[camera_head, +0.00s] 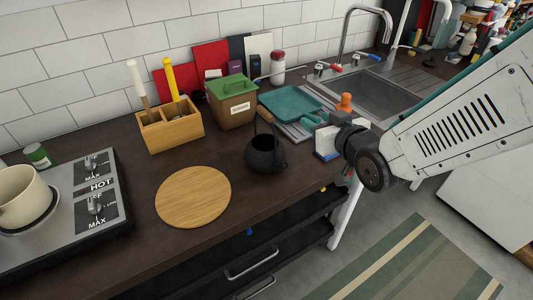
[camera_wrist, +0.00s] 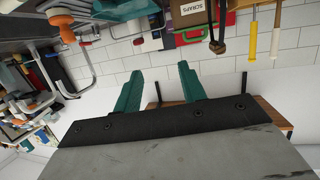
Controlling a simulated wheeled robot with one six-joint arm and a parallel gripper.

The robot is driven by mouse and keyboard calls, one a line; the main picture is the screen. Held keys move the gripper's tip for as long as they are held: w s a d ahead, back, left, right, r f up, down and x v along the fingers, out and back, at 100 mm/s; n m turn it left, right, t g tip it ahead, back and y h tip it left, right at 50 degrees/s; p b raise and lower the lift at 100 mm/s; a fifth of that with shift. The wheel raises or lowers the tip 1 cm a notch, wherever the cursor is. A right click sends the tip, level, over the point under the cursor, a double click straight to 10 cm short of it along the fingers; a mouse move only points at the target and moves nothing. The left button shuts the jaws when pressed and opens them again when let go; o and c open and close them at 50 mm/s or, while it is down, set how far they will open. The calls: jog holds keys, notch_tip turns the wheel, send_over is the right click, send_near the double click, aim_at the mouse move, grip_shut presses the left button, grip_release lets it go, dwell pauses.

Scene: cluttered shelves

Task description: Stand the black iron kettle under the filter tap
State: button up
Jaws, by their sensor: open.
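The black iron kettle (camera_head: 265,154) stands upright on the dark counter, its thin handle raised, right of a round wooden board. I cannot tell which is the filter tap. My gripper (camera_head: 314,119) is right of and above the kettle, apart from it. In the wrist view, its teal fingers (camera_wrist: 160,88) are spread with nothing between them.
The round board (camera_head: 194,197) lies left of the kettle. Behind stand a wooden utensil box (camera_head: 170,130) and a green-lidded scraps box (camera_head: 233,108). The stove (camera_head: 90,215) is at left.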

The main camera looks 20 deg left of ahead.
aim_at(265, 111)
jog(key=s+a+y, duration=0.1)
jog(key=a, duration=0.1)
jog(key=s+a+n+y, duration=0.1)
jog(key=a, duration=0.2)
jog(key=s+a+f+y, duration=0.1)
jog(key=a+y, duration=0.1)
jog(key=shift+s+a+n, duration=0.15)
jog(key=shift+s+n, duration=0.15)
jog(key=shift+w+a, duration=0.1)
jog(key=shift+a, duration=0.2)
jog(key=x, duration=0.7)
grip_shut()
jog(key=shift+r, duration=0.15)
